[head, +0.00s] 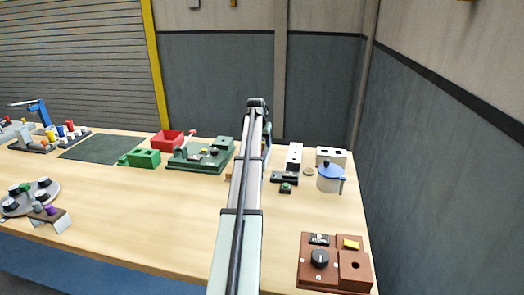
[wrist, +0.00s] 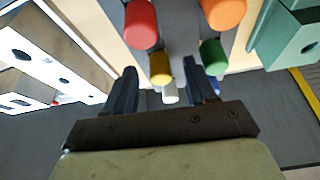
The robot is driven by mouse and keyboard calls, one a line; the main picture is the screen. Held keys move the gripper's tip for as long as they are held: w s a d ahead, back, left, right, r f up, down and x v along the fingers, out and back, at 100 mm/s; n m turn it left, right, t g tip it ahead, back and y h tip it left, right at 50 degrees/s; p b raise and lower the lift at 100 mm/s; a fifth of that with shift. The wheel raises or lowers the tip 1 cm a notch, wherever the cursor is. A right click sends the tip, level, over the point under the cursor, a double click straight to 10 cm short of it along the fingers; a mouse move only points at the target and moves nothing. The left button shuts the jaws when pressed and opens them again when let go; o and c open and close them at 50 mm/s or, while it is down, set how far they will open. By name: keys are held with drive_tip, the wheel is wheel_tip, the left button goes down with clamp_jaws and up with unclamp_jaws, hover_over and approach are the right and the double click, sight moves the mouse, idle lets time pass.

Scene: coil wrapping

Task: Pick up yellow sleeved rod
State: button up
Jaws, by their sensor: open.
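In the wrist view a yellow-ended rod (wrist: 160,67) shows between and just beyond my fingers; red (wrist: 140,22), orange (wrist: 223,12) and green (wrist: 213,57) rods stand around it. A white piece (wrist: 171,94) shows just below the yellow end. My gripper (wrist: 161,80) is open, with one finger on each side of the yellow rod's line; I cannot tell whether they touch it. A blue piece (wrist: 213,86) is partly hidden behind the right finger. In the head view my arm hides the gripper.
In the wrist view, white blocks with holes (wrist: 52,57) are at left and a green block (wrist: 290,35) at right. In the head view, colored pegs (head: 68,128) stand far left, a blue-lidded pot (head: 329,178) right, and a brown control box (head: 321,260) front right.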

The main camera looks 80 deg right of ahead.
drive_tip(key=shift+d+f, duration=0.25)
drive_tip(key=shift+f, duration=0.25)
clamp_jaws()
